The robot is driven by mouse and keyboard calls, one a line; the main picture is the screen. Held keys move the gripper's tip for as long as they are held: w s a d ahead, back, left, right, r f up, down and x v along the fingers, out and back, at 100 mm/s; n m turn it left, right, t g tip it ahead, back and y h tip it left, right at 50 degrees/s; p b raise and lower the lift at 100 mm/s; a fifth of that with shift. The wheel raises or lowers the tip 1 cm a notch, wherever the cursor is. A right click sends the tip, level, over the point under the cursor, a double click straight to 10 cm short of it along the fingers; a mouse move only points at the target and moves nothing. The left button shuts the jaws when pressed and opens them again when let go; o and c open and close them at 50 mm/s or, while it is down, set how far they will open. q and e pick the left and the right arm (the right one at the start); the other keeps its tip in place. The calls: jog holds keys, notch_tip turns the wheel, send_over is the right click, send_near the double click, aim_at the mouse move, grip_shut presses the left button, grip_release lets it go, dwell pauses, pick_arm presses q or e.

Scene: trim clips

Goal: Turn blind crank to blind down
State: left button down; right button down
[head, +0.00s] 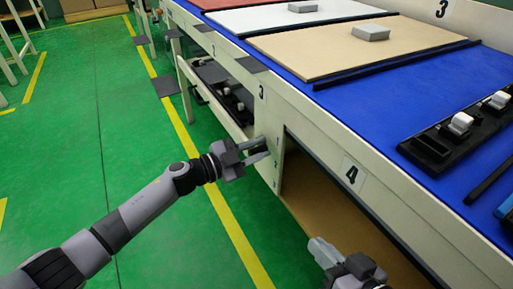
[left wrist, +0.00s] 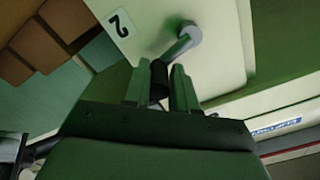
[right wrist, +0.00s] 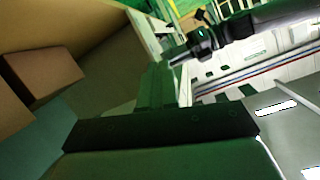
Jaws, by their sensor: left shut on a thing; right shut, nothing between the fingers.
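The blind crank (left wrist: 185,40) shows in the left wrist view as a grey metal arm coming out of a pale panel, with a dark knob (left wrist: 158,80) at its end. My left gripper (left wrist: 160,78) is shut on this knob, one finger on each side. In the head view my left gripper (head: 262,150) is at the bench's pale side post, and the crank is hard to make out there. My right gripper (head: 318,246) is low at the bottom of the head view, apart from the bench. Its fingers (right wrist: 163,85) are together and empty. I cannot make out the blind.
The long bench has a blue top (head: 440,75) with a beige board (head: 330,45) and a black rack (head: 455,140). Number labels, including a 4 (head: 353,174), mark its front. Brown boxes (right wrist: 42,72) show in the right wrist view.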

pick_arm(q)
jog(key=shift+s+f, duration=0.1)
jog(key=shift+f, duration=0.45)
jog(key=c, duration=1)
grip_release()
jog(key=shift+a, duration=0.1)
jog(key=shift+r, duration=0.25)
jog(key=shift+p+v, duration=1.3)
jog(key=shift+v, duration=2.25)
